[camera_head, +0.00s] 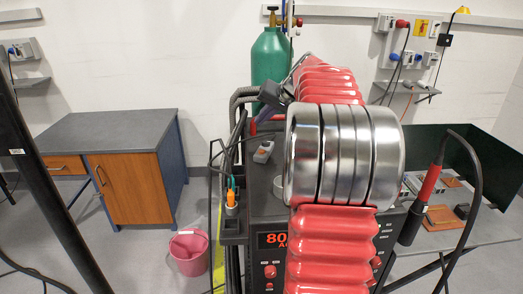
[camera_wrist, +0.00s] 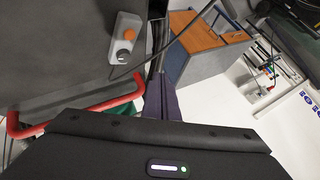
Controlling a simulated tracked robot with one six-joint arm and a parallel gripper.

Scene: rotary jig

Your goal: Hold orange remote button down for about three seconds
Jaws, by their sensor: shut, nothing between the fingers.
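The grey remote (camera_wrist: 122,45) lies on the dark flat top of the welding machine (camera_wrist: 60,60). In the wrist view its round orange button (camera_wrist: 128,35) faces up, with a dark knob beside it. In the head view the remote (camera_head: 263,152) is small, on the machine top left of my arm. My gripper (camera_head: 264,112) shows as a dark shape above and behind the remote, partly hidden by my red arm. In the wrist view its narrow dark fingers (camera_wrist: 165,84) are shut and empty, to the right of the remote and apart from it.
A red handle bar (camera_wrist: 100,106) runs along the machine's edge near my fingers. A cable leads from the remote. A green gas cylinder (camera_head: 271,56) stands behind. A holder with orange-handled tools (camera_head: 235,205) is at the machine's left side. A wooden cabinet (camera_head: 125,185) stands further left.

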